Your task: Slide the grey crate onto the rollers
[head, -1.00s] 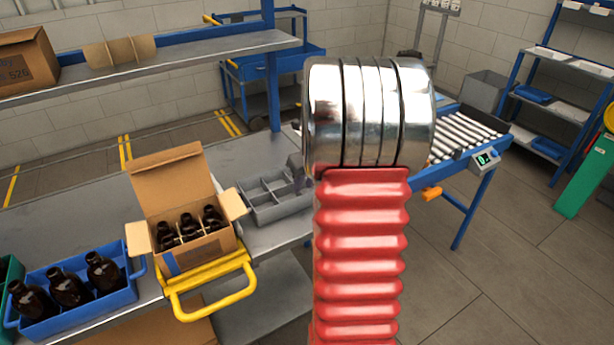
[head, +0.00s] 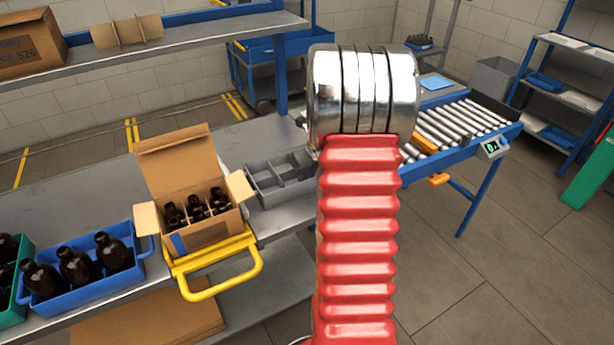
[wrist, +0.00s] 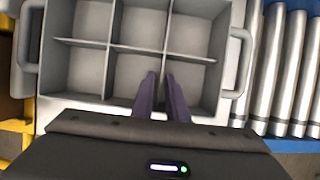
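The grey crate (head: 256,184), divided into several empty compartments, stands on the grey bench beside the cardboard box; my arm hides its right end in the head view. In the wrist view the crate (wrist: 75,103) fills the upper middle, with a handle at each side. My gripper's two dark fingers (wrist: 161,76) reach over its near side, close together with a narrow gap, around the line of a divider. I cannot tell whether they touch it. The rollers (head: 455,124) lie right of the crate; in the wrist view the rollers (wrist: 290,70) begin just past its right handle.
An open cardboard box (head: 200,235) of amber bottles sits on a yellow-handled holder (head: 215,289) close left of the crate. A blue crate (head: 140,272) of bottles stands farther left. A small display box (head: 492,148) sits on the conveyor's front side.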

